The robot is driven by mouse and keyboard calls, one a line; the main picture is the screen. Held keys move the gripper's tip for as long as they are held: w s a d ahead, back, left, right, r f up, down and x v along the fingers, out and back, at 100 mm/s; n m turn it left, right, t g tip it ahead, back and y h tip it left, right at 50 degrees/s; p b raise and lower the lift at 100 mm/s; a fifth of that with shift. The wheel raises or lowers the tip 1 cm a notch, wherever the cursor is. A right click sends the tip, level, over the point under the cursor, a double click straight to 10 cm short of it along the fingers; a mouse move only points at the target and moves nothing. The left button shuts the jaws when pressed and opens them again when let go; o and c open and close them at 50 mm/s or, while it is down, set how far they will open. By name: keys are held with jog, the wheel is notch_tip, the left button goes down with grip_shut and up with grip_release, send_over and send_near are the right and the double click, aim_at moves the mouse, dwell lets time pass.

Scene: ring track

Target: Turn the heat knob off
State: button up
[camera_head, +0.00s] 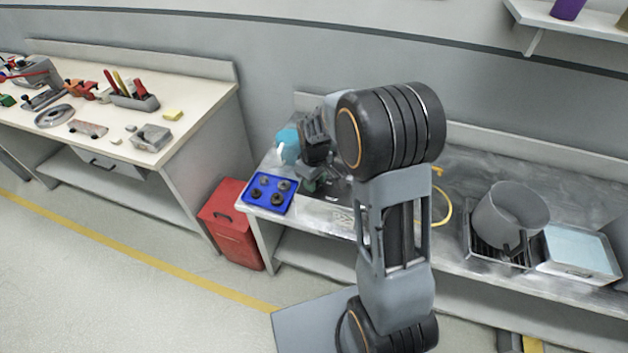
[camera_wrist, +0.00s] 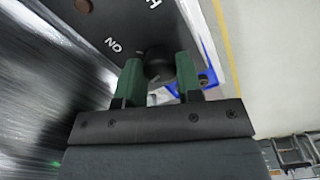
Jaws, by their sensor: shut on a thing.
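The heat knob (camera_wrist: 156,66) is a dark round knob on a dark panel (camera_wrist: 105,25) with white lettering, including "ON", in the wrist view. My gripper (camera_wrist: 159,70) has its two green fingers on either side of the knob and is shut on it. A pale line shows on the knob near the left finger, but the exact setting is hard to read. In the head view my gripper (camera_head: 312,178) is small, low over the left part of the metal counter, and the knob is hidden there.
A blue tray (camera_head: 252,194) with several dark round pieces lies at the counter's left end, beside a teal object (camera_head: 288,146). A grey pot (camera_head: 510,215) and a pale-blue tray (camera_head: 578,251) stand at right. A red cabinet (camera_head: 230,224) is on the floor at left.

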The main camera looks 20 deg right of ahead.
dwell(0.3)
jog(key=o, duration=0.9)
jog(key=shift+o, duration=0.2)
jog(key=shift+r, duration=0.15)
notch_tip(320, 180, up, 14)
jog(key=shift+f, duration=0.2)
